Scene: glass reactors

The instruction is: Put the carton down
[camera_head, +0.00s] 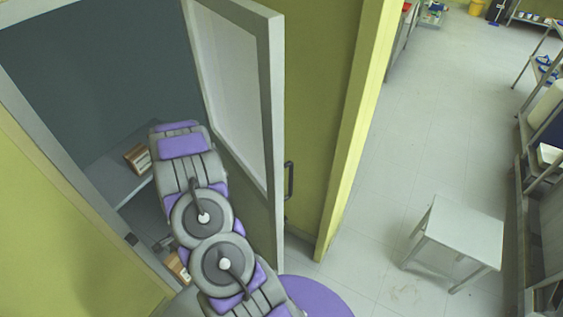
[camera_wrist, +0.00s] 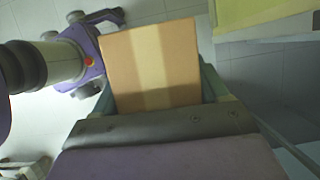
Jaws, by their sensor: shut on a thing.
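A brown cardboard carton (camera_wrist: 122,70) with a paler tape band fills the middle of the wrist view. My gripper (camera_wrist: 158,92) is shut on it, with a finger along each side. Floor tiles show beyond the carton, so it is held clear of the floor. In the head view my folded arm covers the space in front of the doorway and hides the gripper. Part of a carton (camera_head: 177,266) shows at the arm's lower left; it appears to be the held one.
Another carton (camera_head: 138,158) sits on a grey shelf (camera_head: 118,182) inside the doorway. A framed door (camera_head: 268,110) stands open right of my arm, beside a yellow-green wall (camera_head: 325,130). A low white table (camera_head: 462,228) stands right on open floor. Racks line the far right.

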